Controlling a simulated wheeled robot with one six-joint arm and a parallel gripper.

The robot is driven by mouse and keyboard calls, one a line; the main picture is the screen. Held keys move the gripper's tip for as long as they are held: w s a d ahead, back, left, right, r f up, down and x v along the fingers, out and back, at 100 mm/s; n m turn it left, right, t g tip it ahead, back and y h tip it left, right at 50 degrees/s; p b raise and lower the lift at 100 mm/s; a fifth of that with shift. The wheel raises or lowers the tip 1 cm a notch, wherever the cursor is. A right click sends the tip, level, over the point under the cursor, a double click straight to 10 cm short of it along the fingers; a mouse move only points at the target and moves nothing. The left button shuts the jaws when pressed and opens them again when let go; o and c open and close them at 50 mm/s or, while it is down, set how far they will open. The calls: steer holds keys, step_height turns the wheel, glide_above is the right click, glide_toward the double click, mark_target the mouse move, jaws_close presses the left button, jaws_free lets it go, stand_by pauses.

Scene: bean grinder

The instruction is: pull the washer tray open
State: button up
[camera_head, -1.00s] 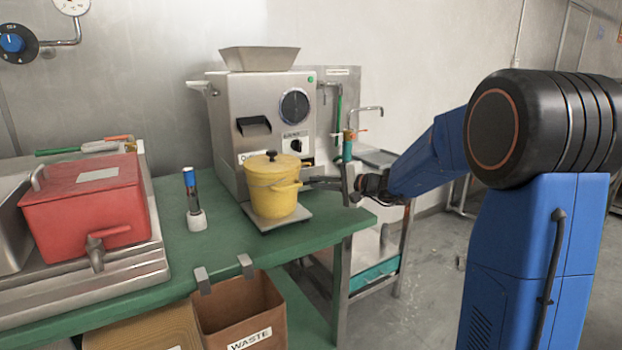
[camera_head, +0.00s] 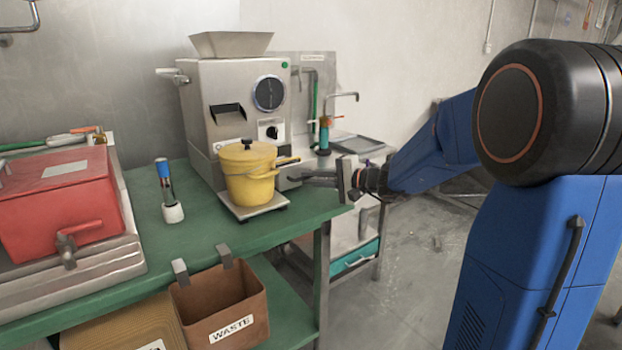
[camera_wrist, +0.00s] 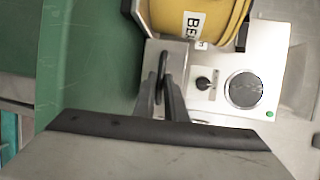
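The washer stand (camera_head: 352,225) is right of the green bench, with a teal tray (camera_head: 358,258) low in it. The tray front carries a pale handle; I cannot tell whether the tray is pulled out. My gripper (camera_head: 312,179) is well above the tray, pointing left beside the yellow pot and the grinder's lower right. In the wrist view, the fingers (camera_wrist: 162,88) are close together with a dark upright bar (camera_wrist: 161,72) between them, in front of a steel panel. I cannot tell whether they grip the bar.
The yellow pot (camera_head: 249,178) stands on a scale before the grinder (camera_head: 205,125). A brown waste bin (camera_head: 230,310) hangs below the bench edge. A red tank (camera_head: 60,200) is at left. The floor (camera_head: 420,270) right of the stand is clear.

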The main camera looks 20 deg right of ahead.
steer(key=o, duration=0.3)
steer(key=shift+d, duration=0.1)
steer(key=v, duration=1.7)
steer(key=shift+s+d, duration=0.1)
steer(key=shift+s, duration=0.05)
